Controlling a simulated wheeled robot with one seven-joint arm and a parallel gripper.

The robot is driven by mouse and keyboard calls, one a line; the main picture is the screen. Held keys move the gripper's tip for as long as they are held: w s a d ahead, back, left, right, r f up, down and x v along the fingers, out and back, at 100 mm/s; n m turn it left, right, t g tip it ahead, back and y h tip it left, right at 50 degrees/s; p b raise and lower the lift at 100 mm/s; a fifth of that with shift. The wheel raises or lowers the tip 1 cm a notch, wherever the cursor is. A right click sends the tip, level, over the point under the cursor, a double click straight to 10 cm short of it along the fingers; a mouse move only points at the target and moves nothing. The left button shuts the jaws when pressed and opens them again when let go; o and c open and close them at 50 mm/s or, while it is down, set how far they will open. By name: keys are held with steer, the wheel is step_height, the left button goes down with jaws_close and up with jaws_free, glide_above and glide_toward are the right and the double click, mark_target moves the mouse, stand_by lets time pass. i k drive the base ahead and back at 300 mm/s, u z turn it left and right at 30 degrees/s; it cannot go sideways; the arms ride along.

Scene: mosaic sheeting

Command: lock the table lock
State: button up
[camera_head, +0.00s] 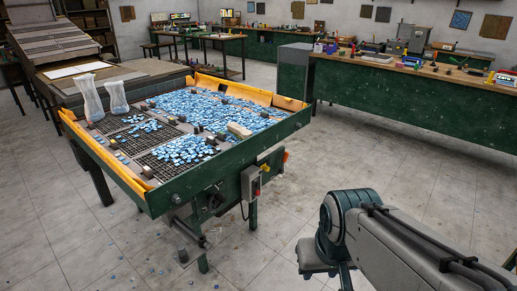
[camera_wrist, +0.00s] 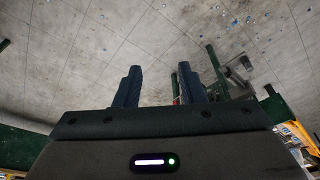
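The green table (camera_head: 235,150) with orange inner edges stands left of centre in the head view, its top covered with small blue tiles. Low on its near side, dark metal fittings and a lever-like part (camera_head: 188,240) hang by the legs; I cannot tell for certain which part is the lock or how it is set. In the wrist view a green leg with grey metal fittings (camera_wrist: 238,72) shows beyond the right finger. My gripper (camera_wrist: 162,85) is open and empty, its two dark fingers apart. In the head view my arm is at the lower right, apart from the table.
A grey control box with a red button (camera_head: 251,183) hangs on the table's near right side, with a cable below. A long green workbench (camera_head: 420,100) stands at the right. The tiled floor (camera_head: 330,160) between is clear, with scattered blue tiles at lower left.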

mark_target(267, 168)
steer(key=z, duration=0.35)
steer(key=i, duration=2)
steer(key=u, duration=0.1)
